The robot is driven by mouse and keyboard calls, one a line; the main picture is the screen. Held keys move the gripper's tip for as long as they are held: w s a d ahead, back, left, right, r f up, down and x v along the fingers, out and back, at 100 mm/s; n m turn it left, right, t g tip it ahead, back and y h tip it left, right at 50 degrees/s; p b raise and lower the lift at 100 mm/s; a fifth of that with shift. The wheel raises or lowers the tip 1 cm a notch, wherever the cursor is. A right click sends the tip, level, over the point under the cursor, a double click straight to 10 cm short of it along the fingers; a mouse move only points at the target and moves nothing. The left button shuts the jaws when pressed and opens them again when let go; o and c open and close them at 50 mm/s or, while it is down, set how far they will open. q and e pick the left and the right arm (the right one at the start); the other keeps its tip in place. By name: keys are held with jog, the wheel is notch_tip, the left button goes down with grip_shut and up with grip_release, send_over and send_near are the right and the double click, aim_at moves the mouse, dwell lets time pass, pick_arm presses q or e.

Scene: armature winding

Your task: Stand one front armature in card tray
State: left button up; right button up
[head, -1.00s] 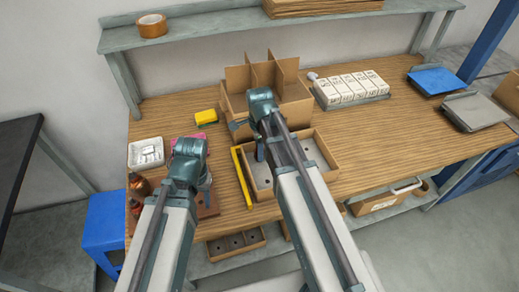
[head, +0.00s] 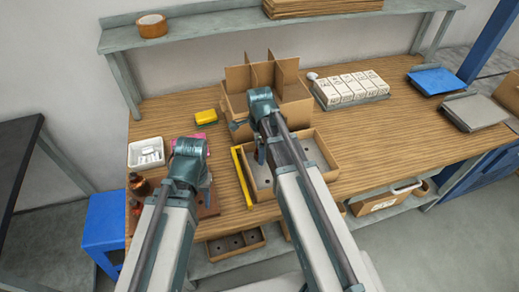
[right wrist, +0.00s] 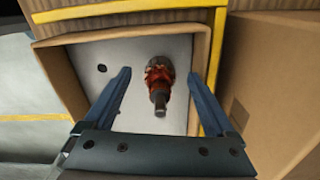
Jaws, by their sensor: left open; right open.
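The armature (right wrist: 158,80), with a copper-red winding and a dark shaft, shows in the right wrist view inside a shallow tray with a grey floor (right wrist: 120,52). My right gripper (right wrist: 160,74) is open, its two fingers on either side of the armature, apart from it in the picture. In the head view my right arm hides the armature and much of that tray (head: 313,150). The card tray (head: 237,103), a cardboard box with upright dividers, stands just behind it. My left gripper (head: 207,184) is open over the left part of the bench, its fingers mostly hidden by the wrist.
A yellow strip (head: 243,178) runs along the shallow tray's left side. A yellow block (head: 205,117), a white tray (head: 146,153) and brown bottles (head: 140,186) are at the left. White boxes (head: 350,88) stand at the back right.

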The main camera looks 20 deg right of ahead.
pick_arm(q)
jog(key=shift+r, duration=0.1)
pick_arm(e)
jog(key=shift+r, duration=0.1)
jog(key=shift+r+p, duration=4.95)
jog(key=shift+p, duration=0.1)
pick_arm(q)
notch_tip(320, 180, up, 10)
pick_arm(e)
jog(key=shift+o, duration=0.8)
pick_arm(q)
notch_tip(320, 180, up, 14)
jog(key=p, duration=1.3)
jog(key=shift+f+p, duration=0.2)
jog(key=shift+p, duration=0.15)
pick_arm(e)
notch_tip(320, 180, up, 14)
jog(key=shift+f, duration=0.15)
pick_arm(q)
jog(key=shift+r, duration=0.1)
